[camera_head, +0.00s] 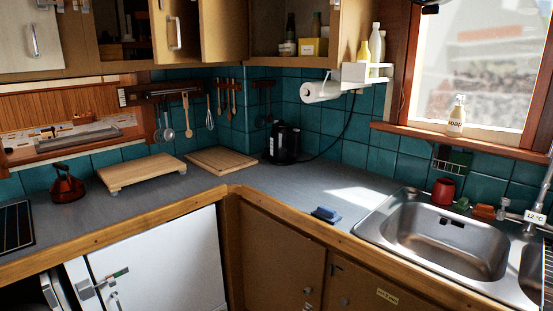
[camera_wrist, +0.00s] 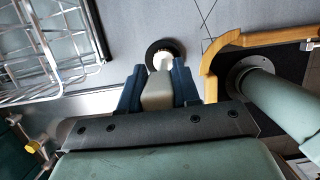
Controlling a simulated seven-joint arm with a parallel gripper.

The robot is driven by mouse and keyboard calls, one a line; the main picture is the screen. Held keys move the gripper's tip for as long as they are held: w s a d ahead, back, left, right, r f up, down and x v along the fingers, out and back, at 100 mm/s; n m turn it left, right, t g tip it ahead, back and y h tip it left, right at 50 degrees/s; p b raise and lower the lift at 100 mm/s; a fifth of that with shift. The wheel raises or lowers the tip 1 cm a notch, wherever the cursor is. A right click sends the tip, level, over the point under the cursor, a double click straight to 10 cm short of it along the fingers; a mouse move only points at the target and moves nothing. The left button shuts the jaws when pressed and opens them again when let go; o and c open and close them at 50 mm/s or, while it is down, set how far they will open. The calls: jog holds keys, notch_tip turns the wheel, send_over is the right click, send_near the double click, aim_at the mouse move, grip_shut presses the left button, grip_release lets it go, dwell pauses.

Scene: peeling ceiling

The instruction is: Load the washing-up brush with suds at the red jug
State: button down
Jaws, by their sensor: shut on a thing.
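The red jug (camera_head: 443,191) stands upright on the back ledge of the sink in the head view. My gripper (camera_wrist: 158,85) shows only in the wrist view. Its blue fingers are closed on a pale beige-grey piece (camera_wrist: 157,92), which looks like the handle of the washing-up brush. Beyond the fingertips is a round black rim with a white middle (camera_wrist: 165,57); it may be the brush head, but I cannot tell for sure. The red jug does not show clearly in the wrist view, and no suds can be made out.
The steel sink (camera_head: 440,240) is at the right, with small items and a tap behind it. A blue sponge-like block (camera_head: 326,214) lies near the counter's front edge. A wire rack (camera_wrist: 60,45) is left of my gripper; a wooden edge (camera_wrist: 245,42) is right.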

jog(key=shift+r, duration=0.1)
jog(key=shift+r, duration=2.9)
